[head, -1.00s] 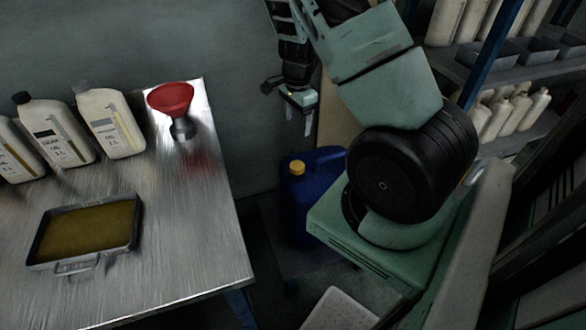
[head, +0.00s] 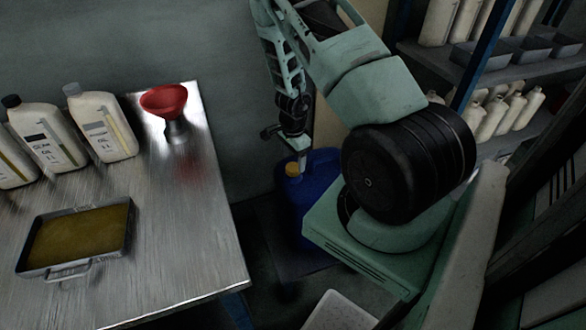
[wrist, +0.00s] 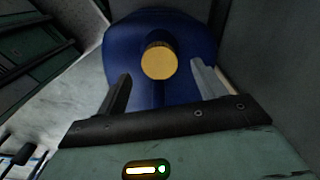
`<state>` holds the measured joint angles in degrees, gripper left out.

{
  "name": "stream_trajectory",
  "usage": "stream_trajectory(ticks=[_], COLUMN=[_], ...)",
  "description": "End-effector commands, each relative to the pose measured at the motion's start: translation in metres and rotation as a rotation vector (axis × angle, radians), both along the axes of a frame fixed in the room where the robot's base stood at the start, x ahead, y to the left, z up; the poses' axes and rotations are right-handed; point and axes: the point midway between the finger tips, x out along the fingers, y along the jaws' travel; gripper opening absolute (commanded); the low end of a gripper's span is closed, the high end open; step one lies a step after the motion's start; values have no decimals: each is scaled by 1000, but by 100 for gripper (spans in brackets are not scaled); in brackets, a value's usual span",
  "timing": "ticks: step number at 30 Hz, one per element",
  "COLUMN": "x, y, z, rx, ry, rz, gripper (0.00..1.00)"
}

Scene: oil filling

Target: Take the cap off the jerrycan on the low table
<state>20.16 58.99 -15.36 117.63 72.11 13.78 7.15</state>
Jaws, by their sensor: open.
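The blue jerrycan (head: 318,192) stands on the low table (head: 300,262) between the metal table and my arm's base. Its yellow cap (head: 292,169) is on its top. In the wrist view the cap (wrist: 159,61) is centred ahead of my gripper (wrist: 158,82), with the blue jerrycan (wrist: 190,35) around it. The two fingers are apart, one on each side of the cap's line, and hold nothing. In the head view my gripper (head: 303,160) is just above and beside the cap, partly hiding the jerrycan's top.
The metal table (head: 185,240) on the left bears a tray of oil (head: 128,243), a red funnel (head: 163,100) and several white oil bottles (head: 102,125). A shelf with bottles (head: 515,112) stands at the right. A wall is close behind the jerrycan.

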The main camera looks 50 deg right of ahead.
Motion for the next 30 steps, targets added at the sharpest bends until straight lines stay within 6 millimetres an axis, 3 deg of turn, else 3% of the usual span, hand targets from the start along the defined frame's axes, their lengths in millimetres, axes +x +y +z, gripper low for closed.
stream_trajectory(ticks=[6,14,19,30], x=[0,0,0,0], y=[1,0,0,0], z=[-27,-29,-29,-28], rx=[1,0,0,0], ry=[0,0,0,-1], rz=[-2,1,1,1], gripper=[70,70,25,23])
